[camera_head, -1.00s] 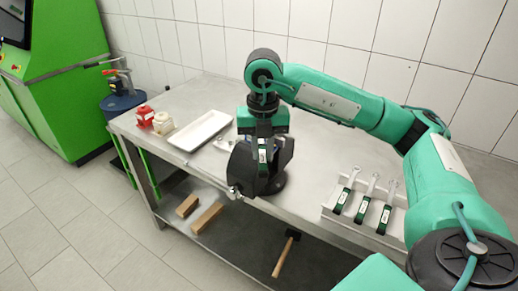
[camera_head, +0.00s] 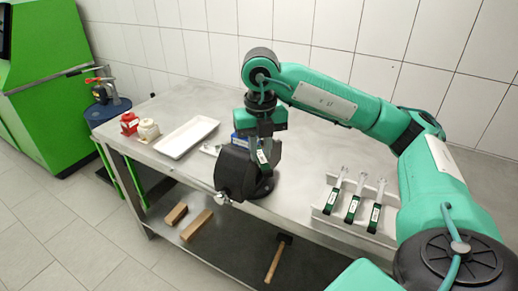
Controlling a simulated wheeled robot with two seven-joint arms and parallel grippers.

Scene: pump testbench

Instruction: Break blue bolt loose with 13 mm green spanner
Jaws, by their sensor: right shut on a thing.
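The dark pump (camera_head: 236,173) stands at the front edge of the steel bench, with a metal fitting low on its left. My right gripper (camera_head: 264,142) is over the pump's right side, pointing down, shut on a green-handled spanner (camera_head: 263,157) with a white label. The spanner's jaw end is hidden, so I cannot tell whether it sits on a bolt. A small blue part (camera_head: 238,138) shows just left of my gripper; the blue bolt itself is not clear. My left gripper is not in view.
Several green-handled spanners (camera_head: 352,208) lie in a white rack (camera_head: 320,214) at the bench's right. A white tray (camera_head: 187,137), a red container (camera_head: 129,124) and a cream one (camera_head: 148,130) stand on the left. A hammer (camera_head: 277,260) and wood blocks (camera_head: 196,225) lie on the lower shelf.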

